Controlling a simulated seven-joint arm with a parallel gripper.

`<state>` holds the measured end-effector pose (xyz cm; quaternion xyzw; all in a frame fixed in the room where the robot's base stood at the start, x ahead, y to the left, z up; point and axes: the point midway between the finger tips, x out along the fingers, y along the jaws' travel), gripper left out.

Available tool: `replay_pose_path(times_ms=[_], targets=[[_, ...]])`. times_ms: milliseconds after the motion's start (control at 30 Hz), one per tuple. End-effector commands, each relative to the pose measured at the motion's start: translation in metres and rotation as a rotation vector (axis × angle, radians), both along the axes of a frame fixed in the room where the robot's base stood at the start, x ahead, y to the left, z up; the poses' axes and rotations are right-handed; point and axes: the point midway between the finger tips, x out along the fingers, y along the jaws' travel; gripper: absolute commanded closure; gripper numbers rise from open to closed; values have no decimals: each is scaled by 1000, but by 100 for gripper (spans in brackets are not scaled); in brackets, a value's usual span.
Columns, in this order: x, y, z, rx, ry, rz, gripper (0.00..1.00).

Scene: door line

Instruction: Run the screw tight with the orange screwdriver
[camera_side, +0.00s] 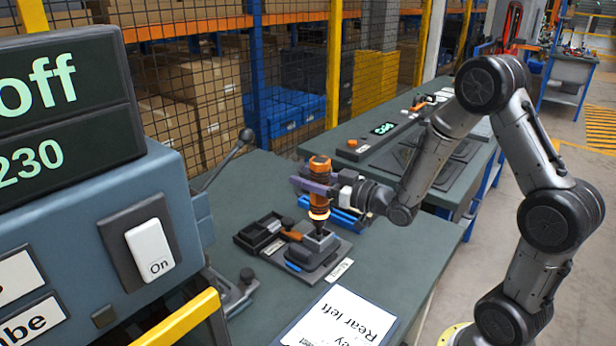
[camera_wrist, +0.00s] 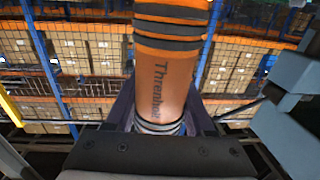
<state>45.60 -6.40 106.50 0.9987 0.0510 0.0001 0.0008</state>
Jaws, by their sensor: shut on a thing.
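The orange screwdriver (camera_side: 319,172) stands upright with dark bands and a lit ring near its lower end. My gripper (camera_side: 318,187) is shut around its body. In the wrist view the orange screwdriver (camera_wrist: 165,70) fills the middle, with lettering on its side, between my gripper's fingers (camera_wrist: 160,115). Its dark tip points down at a grey block (camera_side: 318,240) on a dark fixture plate (camera_side: 305,262). The screw is too small or hidden to make out, and I cannot tell whether the tip touches it.
A black tray (camera_side: 262,232) sits left of the block, with a small orange-handled thing (camera_side: 291,235) beside it. A blue rack (camera_side: 345,218) stands behind. A paper sheet (camera_side: 340,318) lies in front. A large control box (camera_side: 90,200) reads "off" and "230". The bench's right side is clear.

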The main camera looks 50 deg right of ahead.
Motion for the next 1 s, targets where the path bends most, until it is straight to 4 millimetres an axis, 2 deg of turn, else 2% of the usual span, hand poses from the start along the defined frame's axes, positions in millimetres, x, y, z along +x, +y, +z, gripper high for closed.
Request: replay_pose_path(times_ms=[1000], targets=[[0,0,-4,-1,-1,0,100]])
